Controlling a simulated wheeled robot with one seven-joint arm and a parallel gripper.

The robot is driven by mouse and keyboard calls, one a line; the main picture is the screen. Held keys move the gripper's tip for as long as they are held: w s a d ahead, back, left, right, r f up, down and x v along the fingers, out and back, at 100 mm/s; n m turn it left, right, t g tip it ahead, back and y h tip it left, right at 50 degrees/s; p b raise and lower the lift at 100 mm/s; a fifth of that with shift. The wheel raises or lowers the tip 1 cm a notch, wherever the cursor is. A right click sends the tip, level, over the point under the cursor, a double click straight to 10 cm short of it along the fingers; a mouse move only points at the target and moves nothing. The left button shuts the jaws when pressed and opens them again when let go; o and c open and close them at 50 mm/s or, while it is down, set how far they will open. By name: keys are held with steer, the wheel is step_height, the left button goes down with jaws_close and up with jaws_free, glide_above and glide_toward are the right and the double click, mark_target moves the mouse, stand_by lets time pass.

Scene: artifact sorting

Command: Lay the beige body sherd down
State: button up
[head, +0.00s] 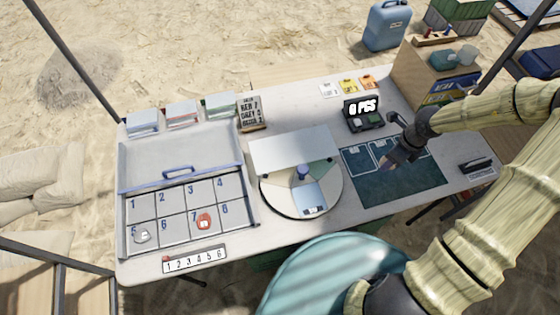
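I cannot make out a beige body sherd there. In the numbered tray (164,228) at the left, a reddish sherd (204,221) lies in compartment 7. A pale greyish-white piece (142,236) lies in compartment 5. The other compartments look empty.
A round turntable (268,200) with a pale panel (294,151) above it stands between tray and mat. A numbered strip (195,259) lies before the tray. A wooden crate stand (430,68) rises at the back right.

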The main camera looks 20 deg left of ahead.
steer(key=n, duration=0.2)
steer(key=n+p, duration=0.1)
steer(key=n, duration=0.1)
steer(key=n+p, duration=0.1)
steer(key=n, duration=0.1)
steer(key=shift+r+g, duration=0.25)
steer(key=shift+g, duration=0.15)
steer(key=n+p, duration=0.1)
steer(key=n, duration=0.4)
steer(key=shift+r, duration=0.1)
steer(key=n+p, duration=0.1)
steer(key=n, duration=0.2)
steer(key=n+g+p, duration=0.1)
steer(key=n, duration=0.3)
steer(key=shift+r+h+p, duration=0.15)
steer(key=shift+h+p, duration=0.15)
steer(key=shift+p, duration=0.05)
steer(key=n+p, duration=0.1)
steer(key=n, duration=0.3)
steer(key=shift+h, duration=0.3)
steer(key=shift+n, duration=0.6)
